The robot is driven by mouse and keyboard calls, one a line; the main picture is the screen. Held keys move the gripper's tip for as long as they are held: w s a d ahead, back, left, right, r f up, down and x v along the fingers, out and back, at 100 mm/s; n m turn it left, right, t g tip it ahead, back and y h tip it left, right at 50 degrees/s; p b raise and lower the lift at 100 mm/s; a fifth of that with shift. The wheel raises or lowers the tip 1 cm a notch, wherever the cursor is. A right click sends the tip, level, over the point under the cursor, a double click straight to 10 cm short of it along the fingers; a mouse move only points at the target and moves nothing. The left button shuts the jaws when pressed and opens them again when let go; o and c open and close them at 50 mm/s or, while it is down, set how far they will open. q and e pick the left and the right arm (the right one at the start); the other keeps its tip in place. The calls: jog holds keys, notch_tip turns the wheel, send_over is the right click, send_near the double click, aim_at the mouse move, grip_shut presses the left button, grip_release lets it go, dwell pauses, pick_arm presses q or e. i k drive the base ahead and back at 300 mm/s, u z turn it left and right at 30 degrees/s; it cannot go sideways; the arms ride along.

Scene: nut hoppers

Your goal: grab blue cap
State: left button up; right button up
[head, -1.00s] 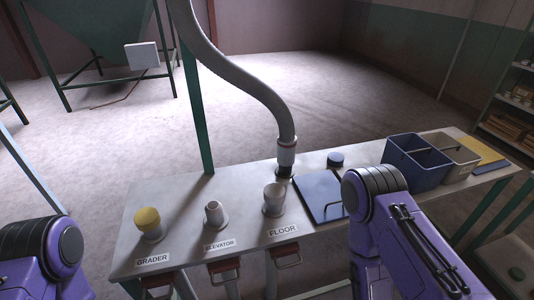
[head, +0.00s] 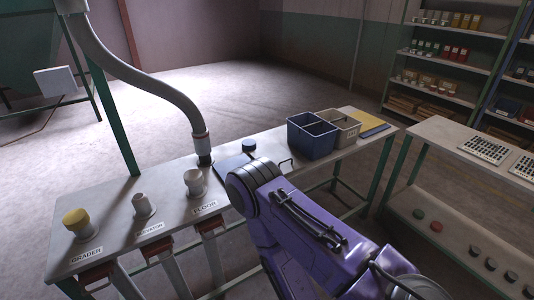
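The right gripper itself is hidden or out of the picture. My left arm and gripper are not in view.
A blue bin (head: 312,137) and beige bin (head: 343,124) stand to the right.

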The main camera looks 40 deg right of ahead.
aim_at(249, 145)
jog(key=u, duration=0.05)
jog(key=k, duration=0.2)
jog(key=z, duration=1.2)
